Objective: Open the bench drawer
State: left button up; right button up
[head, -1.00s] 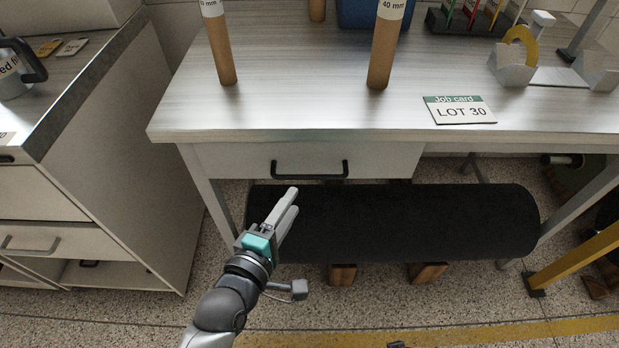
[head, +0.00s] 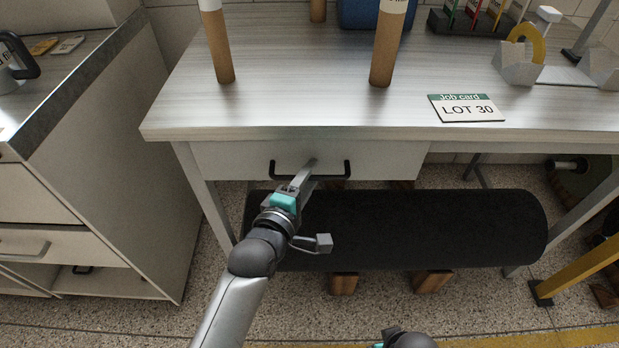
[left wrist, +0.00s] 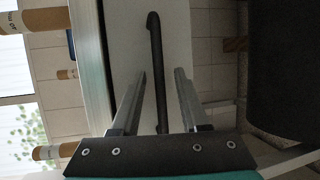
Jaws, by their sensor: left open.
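The bench drawer (head: 225,160) is a pale front under the metal worktop, and it looks shut. Its black bar handle (head: 335,172) runs across the front. My left gripper (head: 308,168) is at the middle of the handle, with its fingers pointing at the drawer. In the left wrist view the handle (left wrist: 156,60) passes between the two open fingers (left wrist: 160,85), with a gap on each side. The drawer front (left wrist: 128,40) shows behind it. Of my right arm only a small part (head: 408,340) shows at the bottom edge of the head view; its fingers are not visible.
A thick black roll (head: 400,228) lies under the bench on wooden blocks (head: 343,284). Cardboard tubes (head: 388,50), a job card (head: 466,108) and a tape dispenser (head: 520,70) are on the worktop (head: 300,105). A cabinet (head: 130,190) stands to the left.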

pick_arm(q)
jog(key=shift+w, duration=0.1)
grip_shut()
dwell(0.4)
dwell(1.1)
